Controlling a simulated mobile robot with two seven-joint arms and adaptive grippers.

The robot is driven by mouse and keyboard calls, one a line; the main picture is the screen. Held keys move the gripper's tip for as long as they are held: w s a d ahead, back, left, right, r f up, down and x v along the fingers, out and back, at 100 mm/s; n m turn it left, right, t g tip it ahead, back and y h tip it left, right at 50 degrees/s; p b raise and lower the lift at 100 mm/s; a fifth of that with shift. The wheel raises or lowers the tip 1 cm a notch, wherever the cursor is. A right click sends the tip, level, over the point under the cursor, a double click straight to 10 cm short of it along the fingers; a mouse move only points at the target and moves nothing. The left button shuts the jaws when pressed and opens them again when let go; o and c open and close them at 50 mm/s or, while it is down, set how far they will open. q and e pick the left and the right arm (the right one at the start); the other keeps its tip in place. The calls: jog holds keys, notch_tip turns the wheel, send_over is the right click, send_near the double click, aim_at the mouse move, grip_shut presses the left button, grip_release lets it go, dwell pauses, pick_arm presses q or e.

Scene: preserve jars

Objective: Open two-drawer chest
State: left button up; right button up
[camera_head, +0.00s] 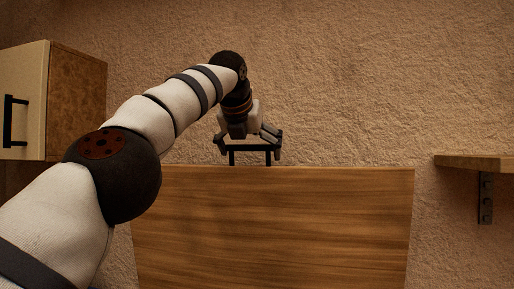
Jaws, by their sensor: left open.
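A broad brown wood panel (275,225) fills the lower middle, and a black bar handle (250,148) shows at its top edge. I cannot tell for sure which part of the two-drawer chest this panel is; no drawer gap shows. My left gripper (250,153) is open at the handle, with a finger near each end of the bar. I cannot tell whether the fingers touch it. My left arm comes in from the lower left and hides the panel's upper left corner. My right gripper is not in view.
A cabinet (77,103) with a cream front and a black handle (14,121) is at the upper left. A wooden shelf (475,162) on a dark bracket (486,198) juts in at the right. The rough tan wall behind is bare.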

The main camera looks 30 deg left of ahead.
pick_arm(q)
jog(key=shift+s+r, duration=0.2)
jog(key=shift+r, duration=0.15)
jog(key=v, duration=1.1)
jog(key=shift+s, duration=0.2)
jog(key=shift+d, duration=0.15)
